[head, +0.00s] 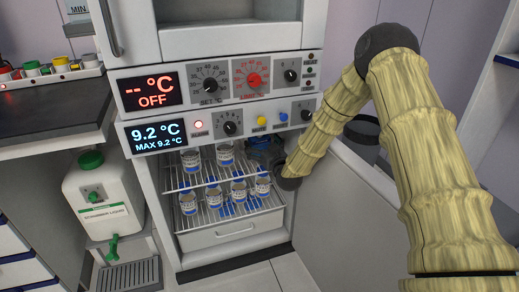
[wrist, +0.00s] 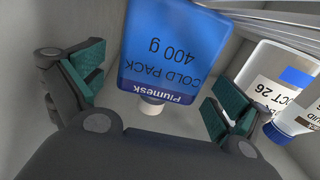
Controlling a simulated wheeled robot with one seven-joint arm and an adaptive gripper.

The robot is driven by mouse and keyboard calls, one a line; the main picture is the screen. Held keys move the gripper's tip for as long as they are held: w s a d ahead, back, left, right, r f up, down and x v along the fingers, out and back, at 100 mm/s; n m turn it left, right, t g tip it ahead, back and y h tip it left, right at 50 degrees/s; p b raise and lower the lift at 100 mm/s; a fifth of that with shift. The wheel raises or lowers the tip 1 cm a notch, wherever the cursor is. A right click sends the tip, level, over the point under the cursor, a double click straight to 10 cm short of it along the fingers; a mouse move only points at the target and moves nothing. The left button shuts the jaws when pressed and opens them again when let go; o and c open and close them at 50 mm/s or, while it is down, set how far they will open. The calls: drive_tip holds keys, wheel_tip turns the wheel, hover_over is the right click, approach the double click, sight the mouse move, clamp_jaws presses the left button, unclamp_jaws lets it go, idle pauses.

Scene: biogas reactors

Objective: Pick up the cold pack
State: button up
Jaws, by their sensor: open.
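The cold pack (wrist: 172,50) is a blue block with a white cap at its near end, printed "COLD PACK 400 g". In the wrist view it lies ahead of my gripper (wrist: 153,98), upside down in the picture. My gripper is open, one green-padded finger on each side of the pack. Neither finger visibly closes on it. In the head view my arm reaches into the lower cabinet, and my gripper (head: 262,150) shows only as a dark shape at the right of the upper shelf. I cannot make out the cold pack clearly there.
Several jars (head: 188,160) stand on two wire shelves (head: 205,177). The open cabinet door (head: 345,215) is at the right. A white canister (head: 100,195) stands left of the cabinet.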

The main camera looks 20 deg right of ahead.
drive_tip(key=shift+w, duration=0.35)
drive_tip(key=c, duration=1.3)
drive_tip(key=shift+c, duration=0.4)
drive_tip(key=shift+r, duration=0.1)
